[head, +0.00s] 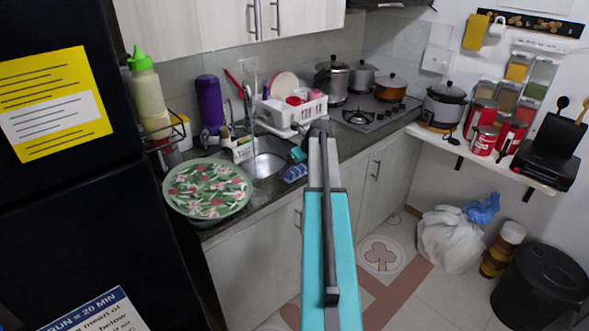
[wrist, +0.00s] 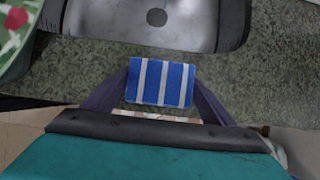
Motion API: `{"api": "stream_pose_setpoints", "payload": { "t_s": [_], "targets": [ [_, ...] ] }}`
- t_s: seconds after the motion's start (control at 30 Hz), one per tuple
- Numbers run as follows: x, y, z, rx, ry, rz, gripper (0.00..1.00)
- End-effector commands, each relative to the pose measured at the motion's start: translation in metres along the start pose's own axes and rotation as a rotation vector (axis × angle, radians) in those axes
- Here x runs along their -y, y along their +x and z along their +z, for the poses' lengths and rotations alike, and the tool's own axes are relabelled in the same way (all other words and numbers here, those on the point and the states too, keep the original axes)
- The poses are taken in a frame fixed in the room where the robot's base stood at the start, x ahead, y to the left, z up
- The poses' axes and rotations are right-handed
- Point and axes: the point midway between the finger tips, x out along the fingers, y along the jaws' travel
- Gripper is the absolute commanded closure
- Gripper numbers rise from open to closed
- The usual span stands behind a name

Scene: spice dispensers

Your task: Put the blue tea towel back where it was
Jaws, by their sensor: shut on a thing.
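The blue tea towel (wrist: 161,83) has white stripes and looks like a small folded block. My gripper (wrist: 160,90) is shut on it, with one dark finger at each side. In the head view the towel (head: 295,172) shows at the counter's front edge, just right of the sink. My teal arm reaches up the middle of that view and hides part of the counter. The fingers are hard to make out there. Whether the towel touches the counter or hangs just above it I cannot tell.
The metal sink (head: 268,163) lies left of the towel, with a floral tray (head: 207,188) further left. A white dish rack (head: 290,112) stands behind. A gas hob (head: 372,113) is to the right. A yellow cloth (head: 476,31) hangs on the right wall's hook rail.

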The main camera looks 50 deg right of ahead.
Motion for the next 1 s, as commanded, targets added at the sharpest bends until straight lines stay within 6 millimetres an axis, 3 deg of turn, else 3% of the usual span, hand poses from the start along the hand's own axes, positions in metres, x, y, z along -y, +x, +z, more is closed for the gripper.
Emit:
{"api": "stream_pose_setpoints", "payload": {
  "t_s": [0.13,0.17,0.27,0.73,1.0],
  "targets": [
    [0.0,0.002,-0.002,0.0,0.001,0.0,0.43],
    [0.0,0.002,-0.002,0.0,0.001,0.0,0.21],
    [0.0,0.002,-0.002,0.0,0.001,0.0,0.04],
    [0.001,-0.002,0.0,0.0,0.001,-0.001,0.04],
    [0.0,-0.025,-0.001,0.001,0.001,-0.002,0.04]
  ]
}}
